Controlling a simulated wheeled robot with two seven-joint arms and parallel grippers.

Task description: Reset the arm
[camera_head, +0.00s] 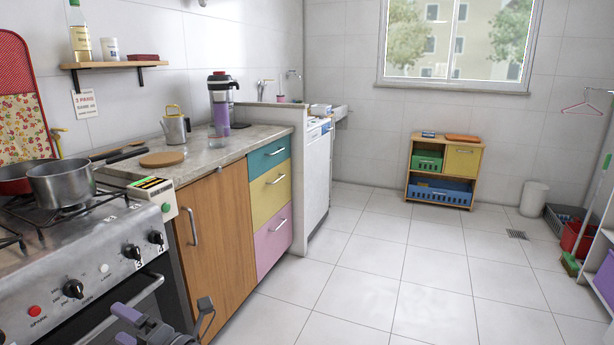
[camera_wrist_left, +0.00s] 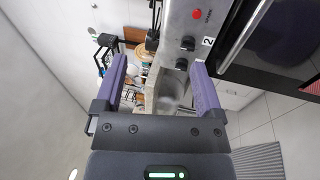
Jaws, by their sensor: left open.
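My left gripper (camera_head: 128,326) is low at the bottom edge of the head view, in front of the stove and the cabinet, with only part of it showing. In the left wrist view the left gripper (camera_wrist_left: 159,64) has its two purple fingers spread apart. Nothing is held between them. The stove front and its knobs show beyond the fingers. My right gripper is in neither view.
The stove (camera_head: 115,245) with a steel pot (camera_head: 62,184) stands at left. A wooden cabinet door (camera_head: 215,240) and colored drawers (camera_head: 270,190) follow along the counter (camera_head: 215,152). A small shelf unit (camera_head: 410,178) stands at the far wall. The tiled floor (camera_head: 400,270) is clear.

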